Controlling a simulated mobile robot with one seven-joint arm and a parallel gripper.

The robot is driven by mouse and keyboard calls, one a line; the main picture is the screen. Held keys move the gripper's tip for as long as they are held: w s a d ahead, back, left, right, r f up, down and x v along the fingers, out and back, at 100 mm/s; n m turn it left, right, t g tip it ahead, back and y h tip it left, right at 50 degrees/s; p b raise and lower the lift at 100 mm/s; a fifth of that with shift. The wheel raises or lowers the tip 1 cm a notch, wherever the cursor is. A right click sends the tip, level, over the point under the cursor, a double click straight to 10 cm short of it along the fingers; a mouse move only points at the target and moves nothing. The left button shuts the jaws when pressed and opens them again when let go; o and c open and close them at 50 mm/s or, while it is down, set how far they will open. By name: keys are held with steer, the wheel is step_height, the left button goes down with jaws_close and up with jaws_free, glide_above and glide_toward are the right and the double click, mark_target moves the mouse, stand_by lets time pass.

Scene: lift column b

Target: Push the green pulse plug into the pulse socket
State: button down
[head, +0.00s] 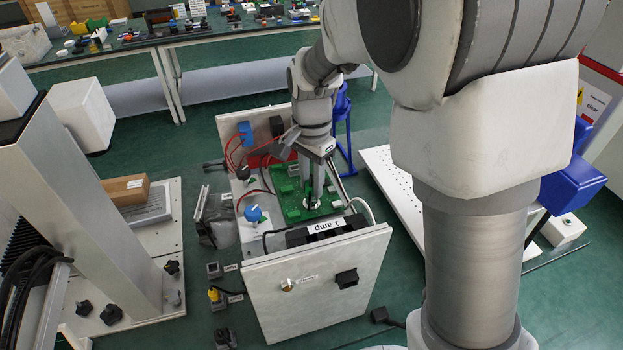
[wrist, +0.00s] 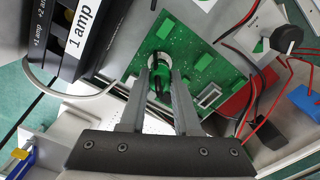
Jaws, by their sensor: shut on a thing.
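My gripper (head: 309,188) reaches down over the green circuit board (head: 289,206) inside the open cabinet. In the wrist view my gripper (wrist: 161,84) is shut on the green plug (wrist: 158,86), a small dark green piece between the fingertips. The plug's tip points at a pale round spot (wrist: 161,62) on the board (wrist: 196,66), which looks like the pulse socket. The fingers hide part of it. I cannot tell whether the plug touches the socket or is inside it.
A black block labelled "1 amp" (head: 323,229) stands close in front of the board. Red wires (head: 243,152) and a blue knob (head: 253,213) lie left of it. The cabinet's front panel (head: 318,285) is a raised edge. Small labelled parts (head: 217,296) lie on the floor at left.

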steer(key=c, duration=0.5)
jaws_free()
steer(key=shift+c, duration=0.2)
step_height(320, 180, up, 17)
steer(key=shift+r+p, duration=0.15)
steer(key=shift+p, duration=0.15)
steer(key=s+d+f+n+t, duration=0.1)
steer(key=s+d+n, duration=0.3)
steer(key=s, duration=0.5)
steer(key=s+d+f+n+t, duration=0.2)
steer(key=s+d+n+t, duration=0.2)
steer(key=s+d, duration=0.4)
steer(key=shift+s+d+n+t, duration=0.3)
steer(key=shift+s+n, duration=0.2)
steer(key=shift+s, duration=0.35)
